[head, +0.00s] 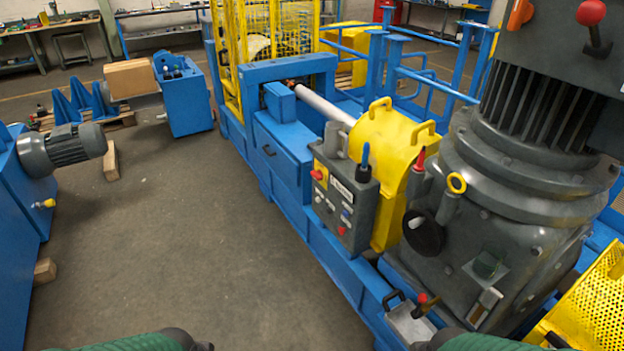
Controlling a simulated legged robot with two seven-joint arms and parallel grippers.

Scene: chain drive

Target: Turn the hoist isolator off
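No label that I can read names the hoist isolator, so I cannot tell which control it is. A grey control box (345,205) stands at the blue machine's near side. It carries a red control on yellow (319,175), a white label and several small buttons. A blue-topped lever (365,158) rises at its top and a red-topped lever (419,160) stands to its right. A red ball knob (591,12) and an orange handle (520,14) sit on the grey housing at upper right. Green parts of my arms show at the bottom edge; neither gripper's fingers are visible.
The large grey motor (520,180) blocks the right side. A yellow guard (385,140) covers the shaft behind the control box. A blue machine with a grey motor (75,148) stands at left, with wooden blocks near it. The floor between (190,250) is clear.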

